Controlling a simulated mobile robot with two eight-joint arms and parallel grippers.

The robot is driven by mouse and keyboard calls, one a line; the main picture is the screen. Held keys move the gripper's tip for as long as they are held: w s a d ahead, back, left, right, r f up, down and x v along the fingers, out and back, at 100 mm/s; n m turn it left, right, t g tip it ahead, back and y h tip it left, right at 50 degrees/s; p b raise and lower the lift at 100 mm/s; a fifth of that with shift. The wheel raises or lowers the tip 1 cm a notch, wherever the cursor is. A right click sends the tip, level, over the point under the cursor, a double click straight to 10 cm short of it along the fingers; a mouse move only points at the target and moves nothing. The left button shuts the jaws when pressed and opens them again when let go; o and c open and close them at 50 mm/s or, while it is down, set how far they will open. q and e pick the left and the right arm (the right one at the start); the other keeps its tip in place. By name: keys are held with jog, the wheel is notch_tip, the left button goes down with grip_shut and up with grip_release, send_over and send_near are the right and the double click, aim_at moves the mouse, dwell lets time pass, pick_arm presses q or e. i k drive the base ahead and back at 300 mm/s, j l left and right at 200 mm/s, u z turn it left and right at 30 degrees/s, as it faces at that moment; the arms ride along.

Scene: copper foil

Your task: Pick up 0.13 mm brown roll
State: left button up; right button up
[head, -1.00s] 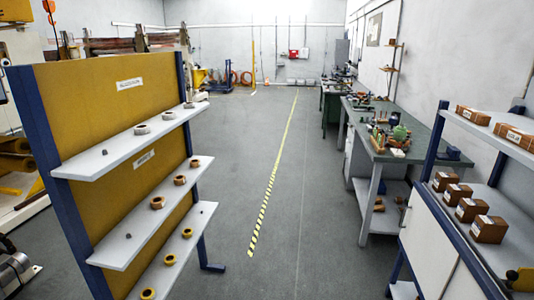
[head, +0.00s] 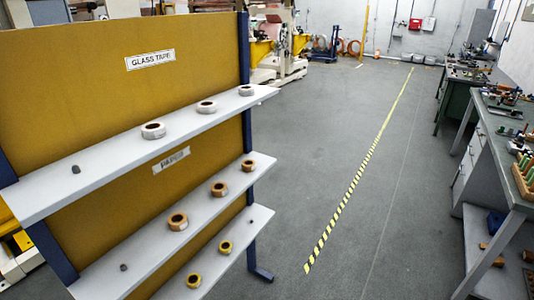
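A shelf rack with a mustard-yellow back panel (head: 60,85) and blue posts stands at the left. Its top shelf (head: 110,168), under a "GLASS TAPE" label (head: 150,59), carries pale rolls (head: 153,130). Brown rolls stand on the middle shelf (head: 140,245): a near one (head: 178,221), a middle one (head: 219,188) and a far one (head: 248,165). Smaller yellow rolls (head: 193,280) are on the bottom shelf. I cannot read any thickness mark, so I cannot tell which roll is 0.13 mm. Neither gripper is in view.
A workbench (head: 490,140) with tools runs along the right. The rack's blue foot (head: 262,274) juts onto the floor. Machines stand behind the rack.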

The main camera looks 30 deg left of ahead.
aim_at(248, 166)
jog(key=i, duration=1.6)
jog(key=i+u, duration=0.2)
jog(key=i, duration=0.25)
jog(key=i+l+u, duration=0.2)
jog(key=i, duration=0.2)
jog(key=i+l+u, duration=0.15)
jog(key=i, duration=0.3)
jog(key=u, duration=1.75)
